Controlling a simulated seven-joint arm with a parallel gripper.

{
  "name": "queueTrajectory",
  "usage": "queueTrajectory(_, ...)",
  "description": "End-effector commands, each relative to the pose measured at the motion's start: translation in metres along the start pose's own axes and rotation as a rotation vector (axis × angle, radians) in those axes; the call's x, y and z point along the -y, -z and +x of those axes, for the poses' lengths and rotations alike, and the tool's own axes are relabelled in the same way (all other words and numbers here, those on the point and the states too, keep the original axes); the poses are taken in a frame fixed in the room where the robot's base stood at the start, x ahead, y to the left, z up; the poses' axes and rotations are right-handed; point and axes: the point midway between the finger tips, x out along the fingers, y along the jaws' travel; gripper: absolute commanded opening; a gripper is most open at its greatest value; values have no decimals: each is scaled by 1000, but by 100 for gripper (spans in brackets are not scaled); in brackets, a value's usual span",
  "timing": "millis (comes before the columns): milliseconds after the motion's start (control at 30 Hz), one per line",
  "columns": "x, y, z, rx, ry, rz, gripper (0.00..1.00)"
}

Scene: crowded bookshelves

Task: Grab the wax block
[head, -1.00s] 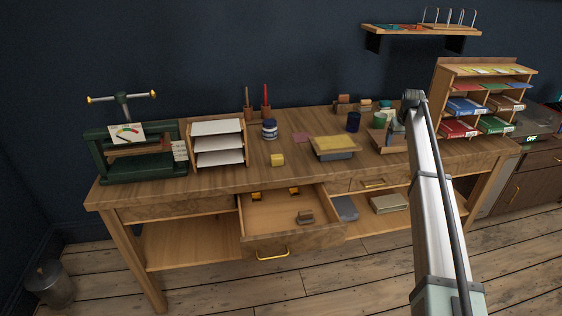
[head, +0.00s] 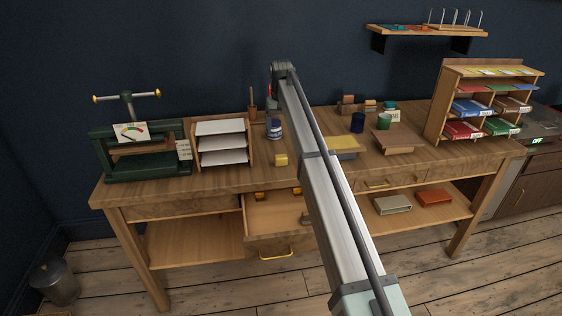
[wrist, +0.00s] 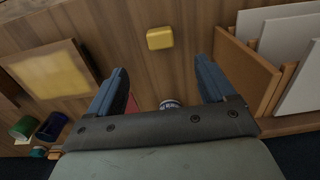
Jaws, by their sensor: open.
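The wax block, a small yellow block (head: 281,160), sits on the workbench top right of the paper rack and behind the open drawer. It also shows in the wrist view (wrist: 160,38), near the top middle, beyond my fingertips. My gripper (wrist: 160,76) is open and empty, its two blue-grey fingers spread above the bench. The block lies in line with the gap between them, apart from both. In the head view my arm crosses the middle of the scene and the fingers cannot be made out.
A paper rack (head: 222,142) stands left of the block; its wooden side (wrist: 246,72) is near one finger. A blue-and-white jar (wrist: 171,104) shows between the fingers. A yellow-topped tray (wrist: 48,72) lies on the other side. The drawer (head: 262,238) is open.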

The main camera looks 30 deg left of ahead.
Motion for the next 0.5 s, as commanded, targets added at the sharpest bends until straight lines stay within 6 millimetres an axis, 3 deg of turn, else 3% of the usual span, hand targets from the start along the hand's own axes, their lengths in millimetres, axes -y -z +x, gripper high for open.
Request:
queueTrajectory(167,1,-1,14,2,0,-1,83)
queueTrajectory(500,0,0,70,2,0,-1,83)
